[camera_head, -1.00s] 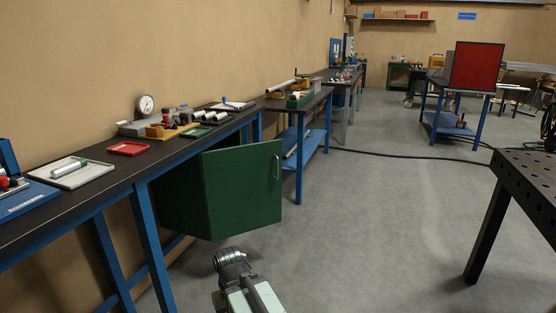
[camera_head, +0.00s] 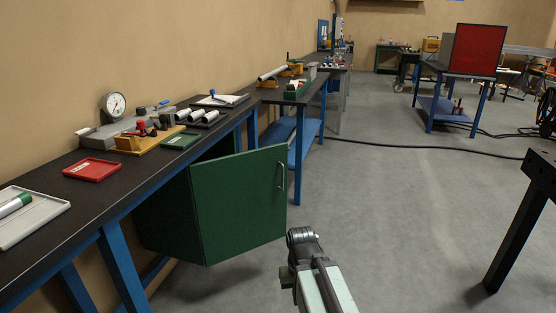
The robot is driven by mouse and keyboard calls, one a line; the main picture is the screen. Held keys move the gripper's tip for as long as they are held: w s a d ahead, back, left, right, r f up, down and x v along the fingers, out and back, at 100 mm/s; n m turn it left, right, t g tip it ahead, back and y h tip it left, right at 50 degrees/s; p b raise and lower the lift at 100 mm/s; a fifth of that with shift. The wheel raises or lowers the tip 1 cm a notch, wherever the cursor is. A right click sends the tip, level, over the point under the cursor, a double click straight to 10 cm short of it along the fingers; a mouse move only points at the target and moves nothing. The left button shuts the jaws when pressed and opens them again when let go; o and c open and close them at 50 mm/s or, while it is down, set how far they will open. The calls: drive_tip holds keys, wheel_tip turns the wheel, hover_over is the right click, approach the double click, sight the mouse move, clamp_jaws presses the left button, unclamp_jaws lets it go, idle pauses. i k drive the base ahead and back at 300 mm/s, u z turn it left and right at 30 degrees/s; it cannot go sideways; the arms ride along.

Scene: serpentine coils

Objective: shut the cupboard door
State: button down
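A green cupboard (camera_head: 165,222) hangs under the black-topped workbench at the left. Its green door (camera_head: 240,203) stands open, swung out from the bench into the aisle, with a pale bar handle (camera_head: 282,175) near its free edge. A dark gap shows between the door's top and the bench. The fingers of my gripper cannot be made out, and nothing is seen held.
The workbench (camera_head: 125,187) carries a dial gauge (camera_head: 114,105), a red tray (camera_head: 92,169) and several cylinders. Its blue legs stand near the cupboard. A dark perforated table (camera_head: 541,170) stands at the right. A black cable crosses the floor beyond. The grey floor between is clear.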

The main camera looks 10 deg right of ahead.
sight(240, 199)
drive_tip(key=u, duration=0.2)
drive_tip(key=i, duration=0.95)
drive_tip(key=u, duration=0.8)
drive_tip(key=k, duration=0.8)
drive_tip(key=u, duration=0.15)
drive_tip(key=i, duration=0.75)
drive_tip(key=z, duration=0.05)
